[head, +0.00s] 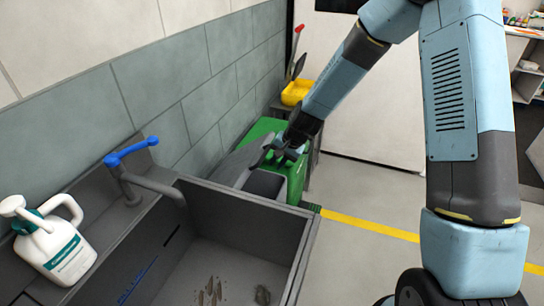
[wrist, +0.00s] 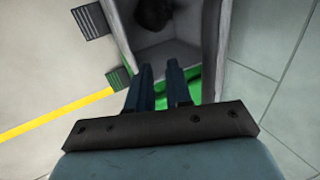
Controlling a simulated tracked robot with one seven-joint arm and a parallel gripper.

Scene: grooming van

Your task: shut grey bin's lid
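The grey bin (head: 264,183) stands beyond the basin, next to the tiled wall, in the head view. Its grey lid (head: 236,164) is raised and leans toward the wall, so the bin is open. In the wrist view I look down into the bin (wrist: 180,50); a dark lump (wrist: 153,14) lies inside. A dark grey panel on the bin's right there seems to be the lid (wrist: 211,50), seen nearly edge-on. My gripper (head: 283,156) is above the bin, beside the lid. In the wrist view its fingers (wrist: 161,68) are apart with nothing between them.
A yellow container (head: 296,92) stands behind. The floor (head: 365,195) at right is clear.

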